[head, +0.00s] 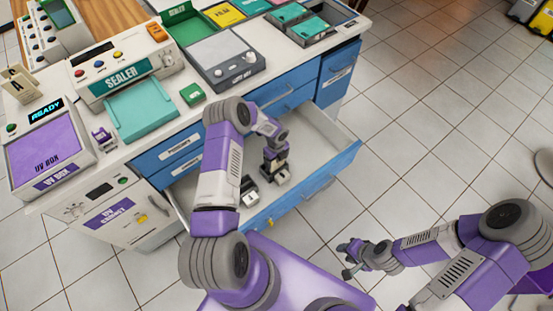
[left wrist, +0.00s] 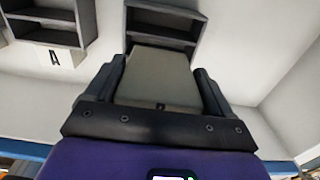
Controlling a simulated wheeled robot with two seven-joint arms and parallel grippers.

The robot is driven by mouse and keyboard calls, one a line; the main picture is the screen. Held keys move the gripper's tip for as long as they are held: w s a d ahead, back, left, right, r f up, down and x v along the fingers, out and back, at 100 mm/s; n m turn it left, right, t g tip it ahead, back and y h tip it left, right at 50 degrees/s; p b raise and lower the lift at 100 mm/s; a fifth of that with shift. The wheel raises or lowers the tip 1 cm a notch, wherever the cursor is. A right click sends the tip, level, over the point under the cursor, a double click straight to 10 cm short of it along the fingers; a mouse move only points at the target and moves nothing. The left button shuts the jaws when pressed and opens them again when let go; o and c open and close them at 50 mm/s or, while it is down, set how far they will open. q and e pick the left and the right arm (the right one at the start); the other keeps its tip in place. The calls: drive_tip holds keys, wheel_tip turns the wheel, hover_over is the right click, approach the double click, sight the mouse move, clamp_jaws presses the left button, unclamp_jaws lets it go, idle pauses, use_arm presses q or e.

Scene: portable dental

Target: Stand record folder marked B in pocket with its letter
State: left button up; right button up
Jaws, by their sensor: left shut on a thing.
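My left gripper (head: 277,166) reaches down into the open white drawer (head: 312,140). In the left wrist view, its two dark fingers (left wrist: 160,92) are shut on a beige record folder (left wrist: 158,72). No letter on this folder can be read. Its far end is at a dark pocket (left wrist: 165,20); I cannot tell whether it is inside. Another dark pocket (left wrist: 45,22) to the left has a white label A (left wrist: 55,57). In the head view a dark pocket with a white label (head: 250,190) shows beside the gripper. My right gripper (head: 345,260) is open and empty over the floor.
A beige card marked A (head: 18,85) stands on the counter at the far left. The UV box (head: 50,150), sealer (head: 118,72) and grey scale-like device (head: 224,55) crowd the counter. The drawer walls surround my left gripper. The floor to the right is mostly clear.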

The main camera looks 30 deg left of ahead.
use_arm(q)
drive_tip(key=shift+f+b, duration=1.3)
drive_tip(key=shift+f, duration=1)
drive_tip(key=shift+f+b, duration=0.45)
drive_tip(key=shift+b, duration=0.15)
drive_tip(key=shift+f+b, duration=0.2)
drive_tip(key=shift+b, duration=0.5)
drive_tip(key=o, duration=0.9)
drive_tip(key=shift+r+p, duration=1.35)
drive_tip(key=shift+r, duration=2.45)
drive_tip(key=shift+r, duration=0.1)
